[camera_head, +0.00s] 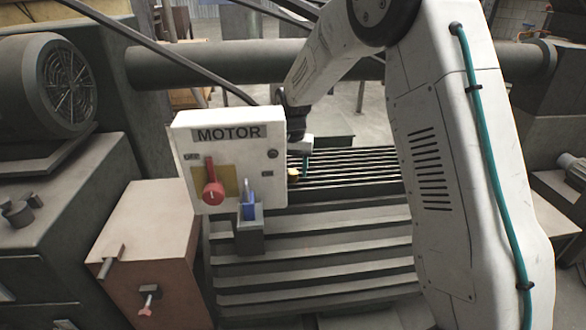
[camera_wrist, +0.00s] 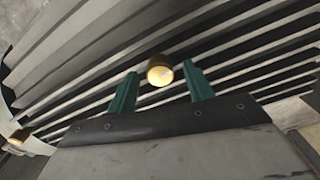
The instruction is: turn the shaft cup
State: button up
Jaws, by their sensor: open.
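A small brass cup (camera_wrist: 160,70), which looks like the shaft cup, stands out from the dark ribbed surface in the wrist view. My gripper (camera_wrist: 161,82) is open, with its two green fingers on either side of the line to the cup. The cup shows just beyond and between the fingertips, and I cannot tell whether either finger touches it. In the head view my gripper (camera_head: 304,166) is small and partly hidden behind the motor box, beside a yellowish cup (camera_head: 293,174).
A white MOTOR box (camera_head: 228,150) with a red lever (camera_head: 212,190) stands in front of my gripper. A blue item (camera_head: 249,208) sits in a grey holder (camera_head: 250,238) below it. Ribbed metal (camera_head: 320,260) spreads below, and a thick pipe (camera_head: 215,62) crosses behind.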

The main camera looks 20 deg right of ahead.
aim_at(293, 171)
notch_tip(293, 171, up, 8)
jog(key=shift+f, duration=0.15)
dwell(0.6)
jog(key=s+d+r+n, duration=0.1)
jog(key=s+r, duration=0.2)
jog(key=s, duration=1.1)
jog(key=s+d+r+n+t, duration=0.1)
jog(key=s+r, duration=0.3)
jog(key=s, duration=1)
jog(key=s+d+r+n, duration=0.1)
jog(key=s+r+n, duration=0.2)
jog(key=s, duration=1)
jog(key=shift+s+r, duration=0.3)
jog(key=shift+s, duration=0.1)
